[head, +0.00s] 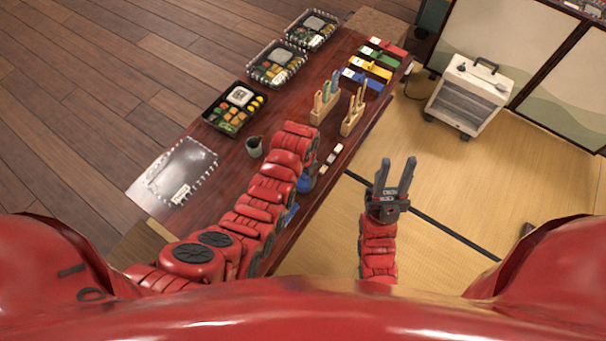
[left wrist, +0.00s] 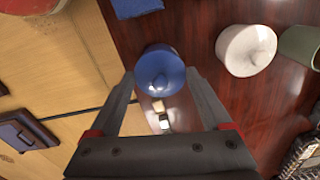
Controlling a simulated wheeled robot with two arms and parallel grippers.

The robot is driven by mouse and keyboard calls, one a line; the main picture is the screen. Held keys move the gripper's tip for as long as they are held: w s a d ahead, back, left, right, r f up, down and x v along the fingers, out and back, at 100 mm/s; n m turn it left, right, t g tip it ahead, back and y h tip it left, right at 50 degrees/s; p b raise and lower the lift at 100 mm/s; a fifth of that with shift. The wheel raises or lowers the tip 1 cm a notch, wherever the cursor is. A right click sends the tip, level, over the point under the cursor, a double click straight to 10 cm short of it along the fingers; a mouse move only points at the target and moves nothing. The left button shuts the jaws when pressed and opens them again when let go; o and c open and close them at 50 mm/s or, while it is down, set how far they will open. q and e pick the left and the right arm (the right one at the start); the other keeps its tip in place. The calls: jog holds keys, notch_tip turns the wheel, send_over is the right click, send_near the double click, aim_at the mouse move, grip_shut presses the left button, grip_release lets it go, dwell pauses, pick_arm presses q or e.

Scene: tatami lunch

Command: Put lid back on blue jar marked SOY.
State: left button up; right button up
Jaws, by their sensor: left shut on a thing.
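A blue round lid with a small knob (left wrist: 160,82) shows in the left wrist view, between the fingertips of my left gripper (left wrist: 159,76). The fingers are shut on it. Blue also shows beside my left arm in the head view (head: 306,184), near the table's right edge. I cannot tell how much of that is jar and how much is lid, nor whether the lid rests on the jar. No SOY marking is readable. In the head view, my left arm hides its gripper. My right gripper (head: 396,172) is open and empty above the tatami, right of the table.
A white lidded jar (left wrist: 246,50) and a green cup (left wrist: 301,44) stand close by on the table. A flat blue thing (left wrist: 137,7) lies near the edge. Wooden utensil holders (head: 325,104), small pale blocks (head: 334,153) and bento boxes (head: 234,108) stand further along.

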dwell(0.6)
dwell(0.3)
pick_arm(q)
jog(key=o, duration=1.1)
jog(key=shift+r+p, duration=2.85)
jog(key=shift+r, duration=0.7)
grip_shut()
